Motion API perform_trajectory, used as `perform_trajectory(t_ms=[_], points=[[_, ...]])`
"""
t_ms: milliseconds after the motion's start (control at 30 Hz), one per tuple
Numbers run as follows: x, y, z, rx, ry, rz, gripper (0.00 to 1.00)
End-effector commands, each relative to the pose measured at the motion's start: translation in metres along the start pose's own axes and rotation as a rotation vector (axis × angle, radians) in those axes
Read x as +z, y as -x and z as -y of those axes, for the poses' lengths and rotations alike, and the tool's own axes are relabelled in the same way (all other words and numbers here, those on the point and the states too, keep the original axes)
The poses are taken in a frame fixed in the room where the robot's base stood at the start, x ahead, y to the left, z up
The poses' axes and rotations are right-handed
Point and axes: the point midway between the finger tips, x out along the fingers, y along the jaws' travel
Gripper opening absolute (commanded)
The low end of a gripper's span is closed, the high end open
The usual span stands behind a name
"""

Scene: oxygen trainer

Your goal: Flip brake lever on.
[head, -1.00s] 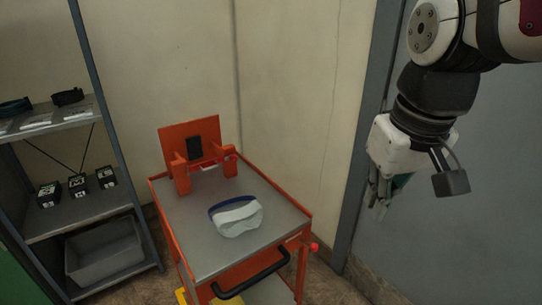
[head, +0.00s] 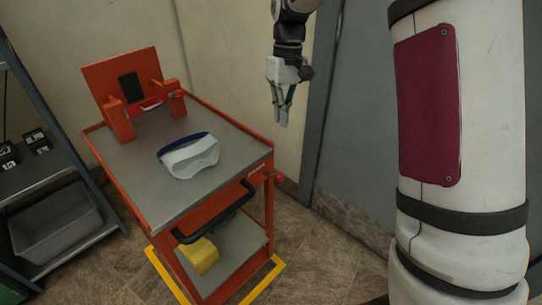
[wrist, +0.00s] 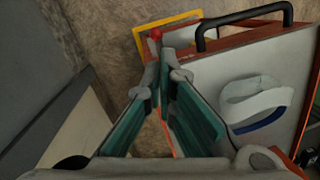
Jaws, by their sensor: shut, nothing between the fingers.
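The brake lever shows as a small red knob (head: 279,177) on the right side of the orange cart (head: 215,182), near its front corner. In the wrist view the red knob (wrist: 156,34) lies just beyond my fingertips. Its shaft is mostly hidden, so I cannot tell its setting. My gripper (head: 283,121) points down near the cart's right edge, above and apart from the knob in the head view. In the wrist view my gripper (wrist: 164,72) has its fingertips close together with nothing between them.
A white and blue mask-like item (head: 189,156) lies on the cart top. A black handle (head: 215,222) crosses the cart's front. A yellow block (head: 201,255) sits on the lower shelf. A grey shelf (head: 45,180) stands left. Walls are close behind and right; floor in front is open.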

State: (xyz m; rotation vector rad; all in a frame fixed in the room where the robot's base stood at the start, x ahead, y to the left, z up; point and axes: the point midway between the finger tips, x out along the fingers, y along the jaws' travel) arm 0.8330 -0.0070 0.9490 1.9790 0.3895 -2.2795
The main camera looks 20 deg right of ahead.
Motion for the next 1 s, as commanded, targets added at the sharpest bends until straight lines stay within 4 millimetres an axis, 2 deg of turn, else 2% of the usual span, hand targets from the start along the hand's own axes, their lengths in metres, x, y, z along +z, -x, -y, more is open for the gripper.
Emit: perform_trajectory(t_ms=[33, 233, 400, 767, 867, 1000], points=[[-0.012, -0.016, -0.006, -0.013, 0.004, 0.015, 0.00], [-0.036, -0.049, -0.016, -0.044, 0.023, 0.048, 0.00], [-0.043, -0.058, -0.019, -0.054, 0.029, 0.057, 0.00], [-0.043, -0.059, -0.019, -0.054, 0.029, 0.058, 0.00], [-0.043, -0.064, -0.019, -0.054, 0.029, 0.058, 0.00], [-0.041, -0.083, -0.018, -0.054, 0.029, 0.060, 0.00]])
